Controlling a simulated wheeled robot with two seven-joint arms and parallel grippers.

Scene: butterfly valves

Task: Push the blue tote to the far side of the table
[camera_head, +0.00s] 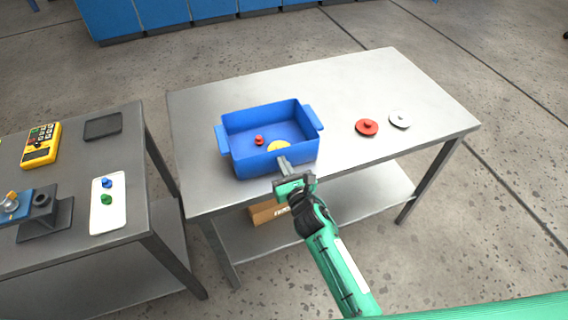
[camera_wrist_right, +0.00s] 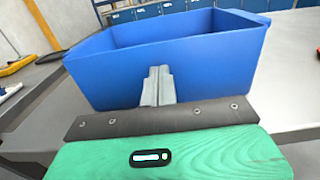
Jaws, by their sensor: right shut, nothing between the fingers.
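The blue tote (camera_head: 240,164) stands upright on the left part of the grey metal table (camera_head: 355,85), near its front edge. It holds a small red piece (camera_head: 259,141) and a yellow piece (camera_head: 278,146). My right gripper (camera_head: 284,162) is shut and empty at the tote's near wall. In the right wrist view the shut fingers (camera_wrist_right: 158,86) point at the wall of the tote (camera_wrist_right: 215,68); they look very close, but I cannot tell whether they touch. My left gripper is not in view.
A red disc (camera_head: 367,128) and a white disc (camera_head: 400,120) lie right of the tote. Table behind the tote is clear. A second table (camera_head: 60,258) at left holds a yellow meter (camera_head: 41,144) and a white tray (camera_head: 108,218). A cardboard box (camera_head: 266,212) sits on the lower shelf.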

